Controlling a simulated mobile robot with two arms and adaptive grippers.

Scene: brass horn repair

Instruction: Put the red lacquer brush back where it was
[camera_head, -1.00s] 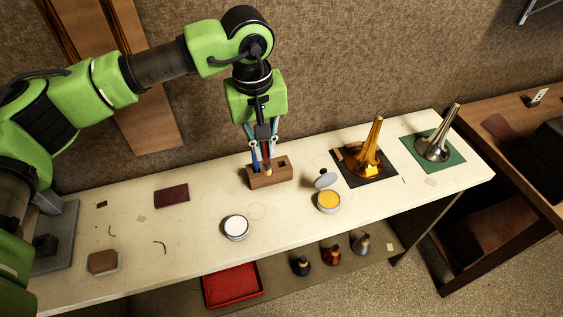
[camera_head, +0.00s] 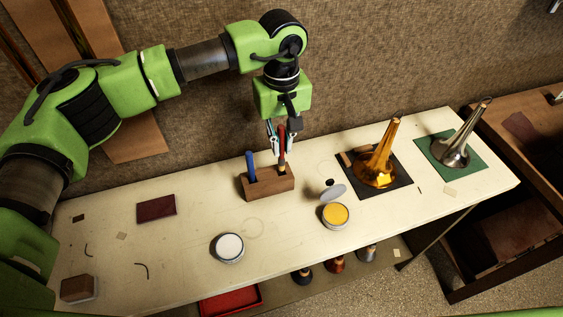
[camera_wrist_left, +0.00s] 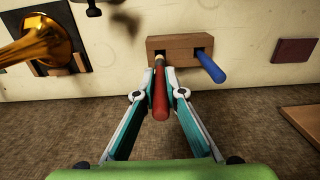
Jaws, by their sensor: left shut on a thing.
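My left gripper (camera_head: 281,152) is shut on the red lacquer brush (camera_head: 282,140), which it holds roughly upright over the right end of the wooden block (camera_head: 270,187). The brush (camera_wrist_left: 160,98) and block (camera_wrist_left: 174,42) also show in the left wrist view. The brush's pale lower end is at the block's hole on that side; I cannot tell whether it is inside. A blue brush (camera_head: 250,165) stands in the block's left hole. My right gripper is not in view.
An open yellow tin (camera_head: 336,214) with its lid (camera_head: 333,191) is right of the block. A white tin (camera_head: 229,247) is in front. An amber horn bell (camera_head: 378,165) and a silver one (camera_head: 453,152) stand further right. The bench's front middle is clear.

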